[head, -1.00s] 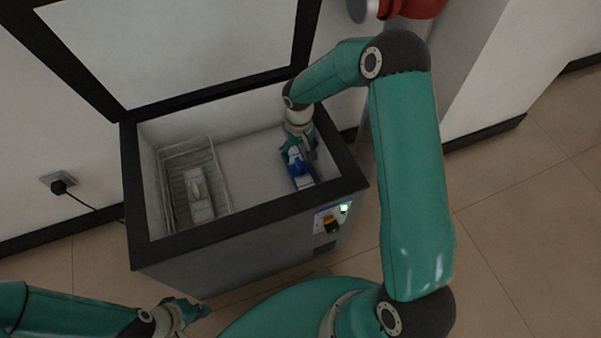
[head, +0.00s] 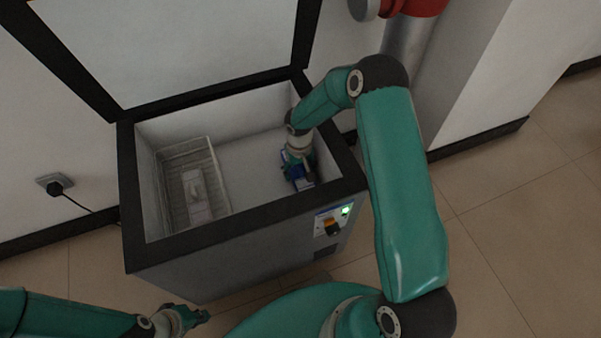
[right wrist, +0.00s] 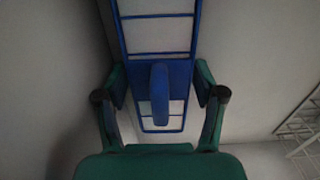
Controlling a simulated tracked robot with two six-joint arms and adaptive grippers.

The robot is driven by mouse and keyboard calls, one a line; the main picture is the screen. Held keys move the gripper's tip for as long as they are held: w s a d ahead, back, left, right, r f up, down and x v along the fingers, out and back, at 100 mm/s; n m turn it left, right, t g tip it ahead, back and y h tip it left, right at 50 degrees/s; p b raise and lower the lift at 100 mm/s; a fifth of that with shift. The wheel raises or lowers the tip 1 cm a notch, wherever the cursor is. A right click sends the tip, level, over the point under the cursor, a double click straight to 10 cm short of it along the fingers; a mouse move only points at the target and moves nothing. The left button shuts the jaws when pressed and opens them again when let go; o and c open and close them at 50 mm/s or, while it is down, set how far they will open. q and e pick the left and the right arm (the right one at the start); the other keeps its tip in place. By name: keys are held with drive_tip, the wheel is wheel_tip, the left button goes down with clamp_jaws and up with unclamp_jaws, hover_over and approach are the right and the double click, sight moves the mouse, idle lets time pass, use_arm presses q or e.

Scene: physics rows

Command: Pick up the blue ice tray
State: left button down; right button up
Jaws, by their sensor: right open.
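The blue ice tray (head: 304,184) lies on the freezer floor at the right end in the head view, partly covered by my right gripper (head: 296,168). In the right wrist view the blue tray (right wrist: 157,54) shows as a ladder-like frame with pale cells and a raised blue loop handle (right wrist: 160,95). My right gripper (right wrist: 160,82) is open, with one finger on each side of the handle; whether they touch it is not clear. My left gripper (head: 190,317) is outside the freezer at the bottom left, its jaw state unclear.
The chest freezer (head: 245,215) is open, its lid (head: 185,50) raised behind. A wire basket (head: 222,185) with a pale item (head: 195,193) stands in its left end. The middle floor is clear. The dark rim surrounds my right arm's reach.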

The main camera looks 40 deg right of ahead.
drive_tip(key=c, duration=1.1)
drive_tip(key=shift+r, duration=0.1)
drive_tip(key=shift+c, duration=0.2)
